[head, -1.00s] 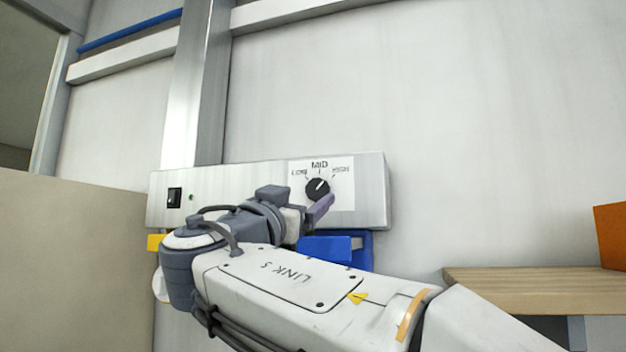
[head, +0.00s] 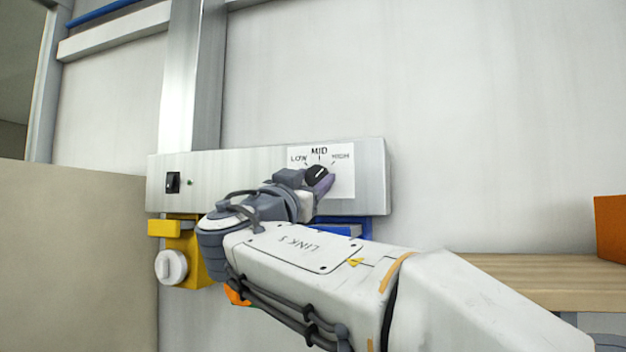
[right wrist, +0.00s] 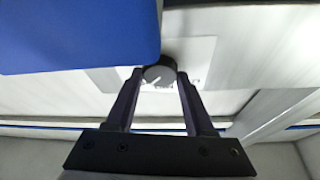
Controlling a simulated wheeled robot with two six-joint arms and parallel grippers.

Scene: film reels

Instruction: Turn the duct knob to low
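The duct knob (head: 317,175) is a round black dial with a white pointer line, on a white label under LOW, MID and HIGH. Its pointer leans up and right, toward the HIGH side. My right gripper (head: 312,184) is at the knob. In the right wrist view its two fingers (right wrist: 160,75) stand on either side of the knob (right wrist: 160,73), with little or no gap showing. I cannot tell whether they press on it. My left gripper is not in view.
A blue object (right wrist: 80,35) lies close to the fingers. A yellow bracket with a white knob (head: 171,266) is below the panel. A wooden shelf (head: 540,278) holds an orange box (head: 610,228).

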